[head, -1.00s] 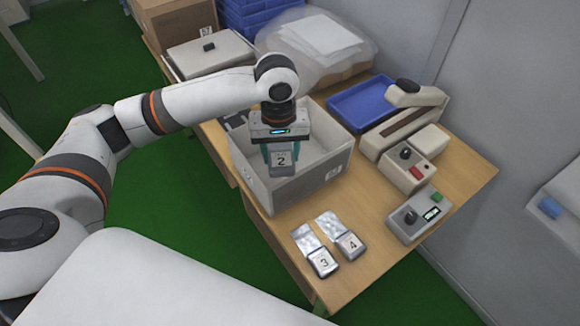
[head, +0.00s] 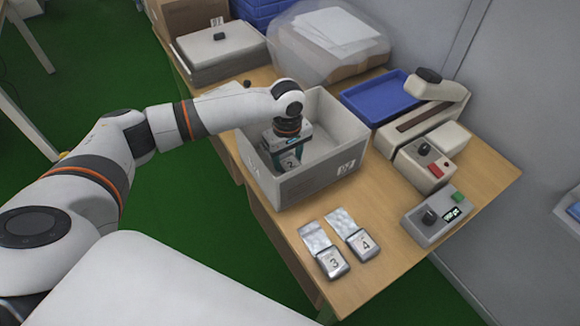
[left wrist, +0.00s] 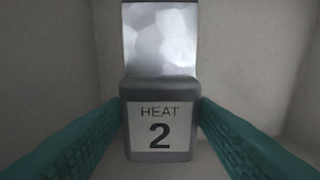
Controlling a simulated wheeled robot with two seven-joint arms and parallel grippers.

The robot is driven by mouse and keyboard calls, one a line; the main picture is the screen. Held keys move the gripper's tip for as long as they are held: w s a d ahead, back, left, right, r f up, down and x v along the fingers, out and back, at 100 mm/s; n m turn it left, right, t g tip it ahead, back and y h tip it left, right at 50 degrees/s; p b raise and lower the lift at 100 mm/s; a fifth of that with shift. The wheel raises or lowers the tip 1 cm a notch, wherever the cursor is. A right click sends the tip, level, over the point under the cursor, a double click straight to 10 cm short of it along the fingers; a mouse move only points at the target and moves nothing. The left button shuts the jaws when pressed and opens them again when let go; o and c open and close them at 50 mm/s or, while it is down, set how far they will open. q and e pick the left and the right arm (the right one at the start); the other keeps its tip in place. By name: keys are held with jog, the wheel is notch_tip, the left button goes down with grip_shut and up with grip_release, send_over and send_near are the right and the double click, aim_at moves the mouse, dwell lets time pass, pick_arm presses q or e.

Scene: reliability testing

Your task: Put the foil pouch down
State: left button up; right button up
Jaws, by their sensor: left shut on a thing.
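The foil pouch, labelled "HEAT 2" (left wrist: 160,45), shows in the left wrist view with a shiny silver flap and a dark grey lower part bearing a white label. It also shows in the head view (head: 290,162), inside the pale grey box (head: 315,184). My left gripper (left wrist: 160,125) is shut on its lower part, one teal finger on each side. In the head view my left gripper (head: 288,152) reaches down into the box. Whether the pouch touches the box floor cannot be told. My right gripper is not in view.
Two similar pouches, labelled 3 (head: 328,255) and 4 (head: 355,238), lie on the wooden table (head: 400,210) in front of the box. A blue tray (head: 375,98), a sealer-like machine (head: 430,110) and a grey control box (head: 437,218) stand to the right.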

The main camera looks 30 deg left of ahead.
aim_at(288, 161)
pick_arm(q)
jog(key=shift+f, duration=2.35)
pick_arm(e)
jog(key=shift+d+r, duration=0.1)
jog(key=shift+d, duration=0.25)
pick_arm(q)
jog(key=shift+f, duration=0.1)
jog(key=o, duration=1)
jog(key=shift+o, duration=0.2)
notch_tip(288, 161, up, 12)
jog(key=shift+r, duration=0.2)
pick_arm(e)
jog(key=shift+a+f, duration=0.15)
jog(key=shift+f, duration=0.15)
